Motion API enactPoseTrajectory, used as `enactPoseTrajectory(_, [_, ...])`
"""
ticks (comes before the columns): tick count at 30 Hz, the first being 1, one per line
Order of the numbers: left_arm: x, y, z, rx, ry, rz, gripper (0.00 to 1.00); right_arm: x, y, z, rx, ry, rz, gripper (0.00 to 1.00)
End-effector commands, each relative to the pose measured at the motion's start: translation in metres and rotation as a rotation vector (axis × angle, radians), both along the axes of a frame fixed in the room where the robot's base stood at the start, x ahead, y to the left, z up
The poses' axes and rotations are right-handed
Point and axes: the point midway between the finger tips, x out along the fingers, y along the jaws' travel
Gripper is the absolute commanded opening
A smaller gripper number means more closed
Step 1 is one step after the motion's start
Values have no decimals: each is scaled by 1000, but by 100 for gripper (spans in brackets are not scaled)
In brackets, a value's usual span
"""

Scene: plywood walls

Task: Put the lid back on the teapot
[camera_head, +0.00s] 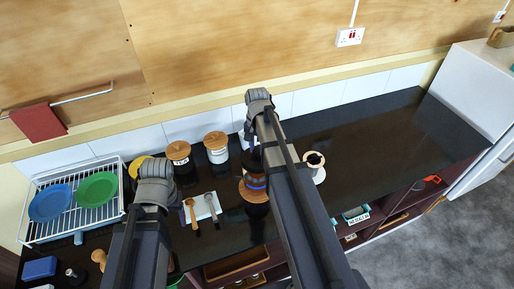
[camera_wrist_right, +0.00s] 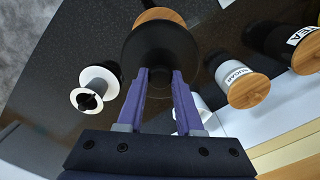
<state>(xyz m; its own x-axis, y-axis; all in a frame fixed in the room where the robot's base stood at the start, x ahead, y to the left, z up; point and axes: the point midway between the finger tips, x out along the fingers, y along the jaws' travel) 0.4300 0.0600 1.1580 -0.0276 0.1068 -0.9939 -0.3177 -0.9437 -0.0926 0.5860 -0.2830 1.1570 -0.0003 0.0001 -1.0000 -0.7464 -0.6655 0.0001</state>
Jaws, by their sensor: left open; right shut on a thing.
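My right gripper (camera_wrist_right: 159,78) is shut, with its two purple fingers pointing at a dark round thing (camera_wrist_right: 160,48) that looks like the lid. The fingertips hide where they touch it. A wooden disc (camera_wrist_right: 158,15) shows partly behind this dark thing. In the head view a wooden disc (camera_head: 250,195) lies under the right gripper (camera_head: 256,182), with something black just below it. My right arm covers part of this spot, so I cannot clearly make out the teapot. My left arm is at lower left in the head view; its fingertips are not clearly visible.
Canisters with wooden lids, a black one (camera_head: 180,165) and a white one (camera_head: 217,156), stand along the wall. A white spool-like thing (camera_head: 318,174) is just right of my right arm. A dish rack (camera_head: 107,214) holds plates at left. The counter's right part is clear.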

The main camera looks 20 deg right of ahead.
Motion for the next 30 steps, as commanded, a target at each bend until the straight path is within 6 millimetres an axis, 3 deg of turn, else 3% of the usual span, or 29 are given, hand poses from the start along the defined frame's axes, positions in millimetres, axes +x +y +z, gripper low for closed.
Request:
enactPoseTrajectory(1, [0,0,-10,0,0,1,65,0,0,-10,0,0,0,0])
enactPoseTrajectory(12, [0,0,-41,-1,-2,4,65,0,0,-41,0,0,0,0])
enactPoseTrajectory(30, [0,0,-44,-1,-2,4,65,0,0,-44,0,0,0,0])
